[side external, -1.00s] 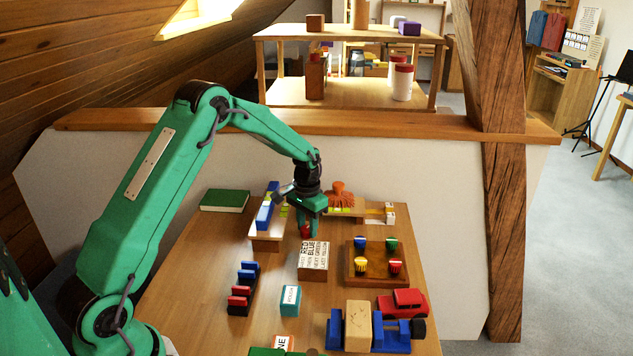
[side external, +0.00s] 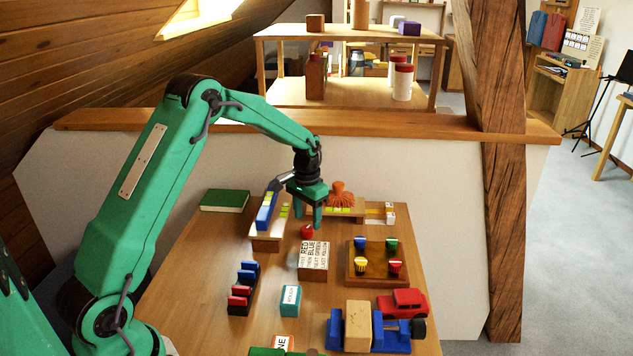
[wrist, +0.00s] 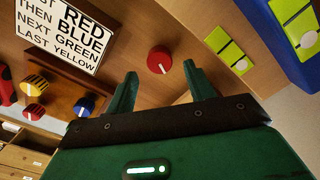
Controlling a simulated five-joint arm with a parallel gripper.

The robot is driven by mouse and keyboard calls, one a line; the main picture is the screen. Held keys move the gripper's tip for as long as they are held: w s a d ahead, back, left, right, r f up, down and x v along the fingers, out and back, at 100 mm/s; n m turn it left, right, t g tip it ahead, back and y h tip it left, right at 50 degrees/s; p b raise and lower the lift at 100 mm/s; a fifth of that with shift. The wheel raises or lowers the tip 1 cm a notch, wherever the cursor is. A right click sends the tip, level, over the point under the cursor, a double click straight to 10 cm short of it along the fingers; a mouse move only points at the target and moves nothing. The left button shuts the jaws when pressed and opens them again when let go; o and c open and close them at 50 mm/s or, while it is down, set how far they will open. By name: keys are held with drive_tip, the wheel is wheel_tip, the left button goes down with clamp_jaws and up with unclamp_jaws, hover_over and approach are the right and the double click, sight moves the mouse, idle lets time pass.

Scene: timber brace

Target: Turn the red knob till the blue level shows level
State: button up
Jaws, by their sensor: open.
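The red knob (side external: 307,231) stands near the middle of the table, behind the lettered block. In the wrist view the knob (wrist: 159,60) shows a white pointer line and lies just beyond and between my fingertips. My gripper (side external: 308,216) is open and empty, pointing down just above and behind the knob. In the wrist view both fingers (wrist: 160,78) are spread, apart from the knob. The blue level (side external: 266,214) is a long blue bar on a wooden stand left of my gripper. Its blue side (wrist: 285,52) is partly in the wrist view; I cannot tell whether it is level.
The lettered block (side external: 313,261) is close in front of the knob. A board of coloured knobs (side external: 375,279) stands to the right. An orange brush-like thing (side external: 340,197) is behind my gripper. A green book (side external: 225,201) lies at the back left.

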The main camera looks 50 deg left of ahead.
drive_tip(key=shift+r, duration=2.3)
drive_tip(key=shift+d+r, duration=0.1)
drive_tip(key=shift+r, duration=0.1)
wheel_tip(320, 180, up, 8)
drive_tip(key=t, duration=0.1)
hover_over(307, 228)
drive_tip(key=s+d, duration=0.4)
drive_tip(key=s+d+r+t, duration=0.2)
drive_tip(key=s+d+r, duration=0.2)
drive_tip(key=s+r, duration=0.25)
drive_tip(key=s+d+m+t, duration=0.1)
drive_tip(key=s+d, duration=0.5)
drive_tip(key=s, duration=1.2)
drive_tip(key=shift+r+t, duration=0.3)
drive_tip(key=shift+t, duration=0.5)
